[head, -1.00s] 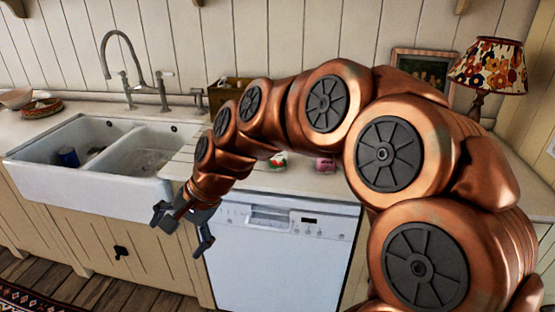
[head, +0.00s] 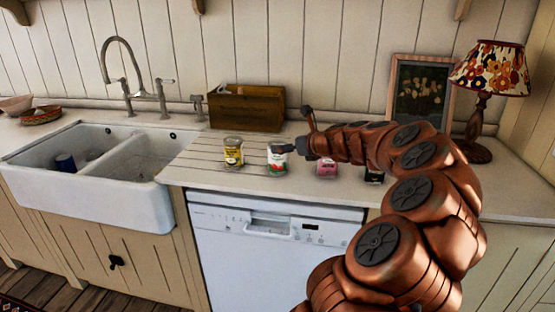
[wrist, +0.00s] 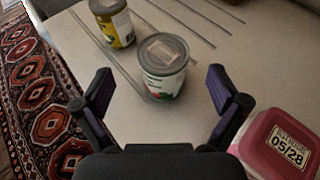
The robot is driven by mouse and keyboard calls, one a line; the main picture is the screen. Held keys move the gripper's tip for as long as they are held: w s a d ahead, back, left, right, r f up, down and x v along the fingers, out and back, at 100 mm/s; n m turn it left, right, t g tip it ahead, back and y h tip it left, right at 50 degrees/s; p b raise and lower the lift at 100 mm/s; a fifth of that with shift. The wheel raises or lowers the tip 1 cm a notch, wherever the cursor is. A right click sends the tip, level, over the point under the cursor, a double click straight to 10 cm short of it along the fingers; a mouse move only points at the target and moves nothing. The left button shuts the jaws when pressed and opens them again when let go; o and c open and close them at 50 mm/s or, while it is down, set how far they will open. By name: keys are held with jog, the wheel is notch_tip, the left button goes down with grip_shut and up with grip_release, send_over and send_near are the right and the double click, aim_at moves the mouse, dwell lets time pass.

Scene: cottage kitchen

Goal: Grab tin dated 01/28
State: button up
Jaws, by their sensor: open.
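Several tins stand on the counter. A yellow tin (head: 233,152) is leftmost; it also shows in the wrist view (wrist: 117,27). To its right is a white, green and red tin (head: 277,158). A black tin (head: 374,175), mostly hidden by my arm, is rightmost. No 01/28 date is legible. My gripper (head: 293,131) is open and empty, over the counter by the white tin. In the wrist view the white tin (wrist: 163,70) appears ahead between my fingers, its lid label unreadable.
A wooden box (head: 246,108) stands behind the tins against the wall. A double sink (head: 110,185) is left, a lamp (head: 488,85) and framed picture (head: 420,90) right. A dishwasher (head: 270,255) is under the counter edge.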

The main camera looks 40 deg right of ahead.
aim_at(278, 144)
jog(key=shift+d+x, duration=0.2)
jog(key=shift+x, duration=2.8)
jog(key=c, duration=1.6)
jog(key=shift+o, duration=0.2)
jog(key=shift+r, duration=0.1)
